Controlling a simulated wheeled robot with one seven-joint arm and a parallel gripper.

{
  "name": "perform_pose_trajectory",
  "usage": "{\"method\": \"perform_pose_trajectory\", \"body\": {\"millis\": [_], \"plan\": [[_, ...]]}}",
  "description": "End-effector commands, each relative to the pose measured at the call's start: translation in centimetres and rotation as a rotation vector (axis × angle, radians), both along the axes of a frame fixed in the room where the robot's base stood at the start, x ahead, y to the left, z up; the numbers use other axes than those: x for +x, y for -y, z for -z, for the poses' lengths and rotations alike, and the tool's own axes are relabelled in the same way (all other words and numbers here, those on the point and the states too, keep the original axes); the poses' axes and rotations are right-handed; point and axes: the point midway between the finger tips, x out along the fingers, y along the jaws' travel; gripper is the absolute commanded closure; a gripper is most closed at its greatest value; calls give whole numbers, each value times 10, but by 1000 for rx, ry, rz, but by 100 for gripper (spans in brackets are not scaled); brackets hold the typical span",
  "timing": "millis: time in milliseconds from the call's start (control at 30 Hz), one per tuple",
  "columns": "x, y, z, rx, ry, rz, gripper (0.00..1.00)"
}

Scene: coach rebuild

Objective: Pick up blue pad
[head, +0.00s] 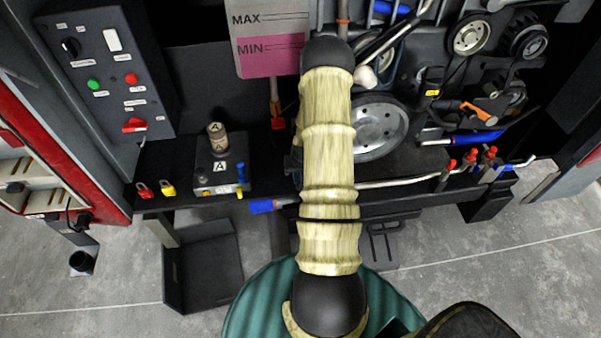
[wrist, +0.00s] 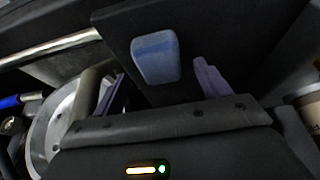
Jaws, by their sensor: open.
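The blue pad (wrist: 156,57) shows in the wrist view as a small rounded block on a dark flat panel (wrist: 215,35). My gripper (wrist: 160,72) is open, with one purple finger to the left of the pad and one to the right. The pad appears between and beyond the fingertips; I cannot tell how far, and no contact shows. In the head view my arm covers the gripper, and I cannot make out the pad there.
A wheel (head: 380,128) and metal pipes stand right of my arm. A control box (head: 112,75) with buttons is at the left. A grey block (head: 220,175) and two padlocks sit on the dark ledge. A black open bin (head: 205,270) is on the floor.

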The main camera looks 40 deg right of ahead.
Motion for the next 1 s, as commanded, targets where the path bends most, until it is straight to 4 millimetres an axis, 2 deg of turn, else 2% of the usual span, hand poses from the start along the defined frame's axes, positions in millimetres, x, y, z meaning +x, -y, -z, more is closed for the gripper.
{"method": "perform_pose_trajectory", "body": {"millis": [167,667,700,933,1000], "plan": [[4,2,12,0,0,-1,25],[4,2,12,0,0,-1,25],[4,2,12,0,0,-1,26],[4,2,12,0,0,-1,72],[4,2,12,0,0,-1,76]]}}
